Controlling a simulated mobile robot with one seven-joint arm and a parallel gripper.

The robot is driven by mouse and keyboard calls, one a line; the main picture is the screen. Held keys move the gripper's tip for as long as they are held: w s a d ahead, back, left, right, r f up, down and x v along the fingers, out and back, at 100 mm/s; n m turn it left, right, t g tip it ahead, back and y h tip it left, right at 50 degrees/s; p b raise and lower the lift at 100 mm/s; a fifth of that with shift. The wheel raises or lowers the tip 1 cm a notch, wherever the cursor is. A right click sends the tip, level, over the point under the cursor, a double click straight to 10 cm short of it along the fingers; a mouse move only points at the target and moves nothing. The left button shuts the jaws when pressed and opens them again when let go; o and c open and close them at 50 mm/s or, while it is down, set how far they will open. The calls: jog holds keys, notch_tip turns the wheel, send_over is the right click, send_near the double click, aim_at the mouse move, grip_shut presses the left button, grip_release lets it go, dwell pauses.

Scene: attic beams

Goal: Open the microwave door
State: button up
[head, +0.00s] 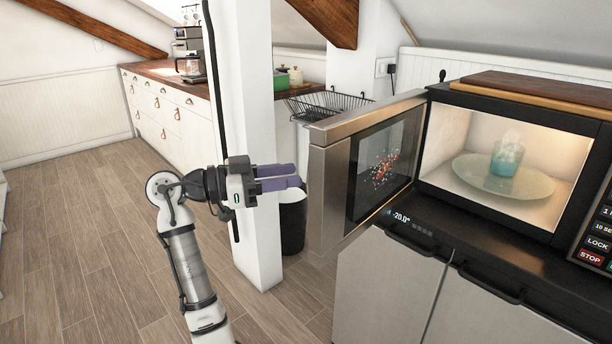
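The microwave (566,121) stands on a dark counter at the right, with its lit inside showing. Its door (335,187) is swung wide open to the left, with a silver edge and a dark window (383,167). My gripper (298,176) has two purple fingers pointing right, level with the door's outer edge. A small gap shows between fingertips and door in the picture; depth is unclear. Nothing shows in the fingers. They partly overlap, so I cannot tell how far apart they are. The door's front face and handle are hidden.
A glass cup (507,157) stands on the glass turntable (470,172) inside. A wooden board (540,88) lies on top. A white post (256,230) stands behind my gripper, with a dark bin (292,226) beside it. The wooden floor (85,215) at left is clear.

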jog(key=s+a, duration=0.1)
jog(key=a, duration=0.7)
jog(key=shift+s+b, duration=0.3)
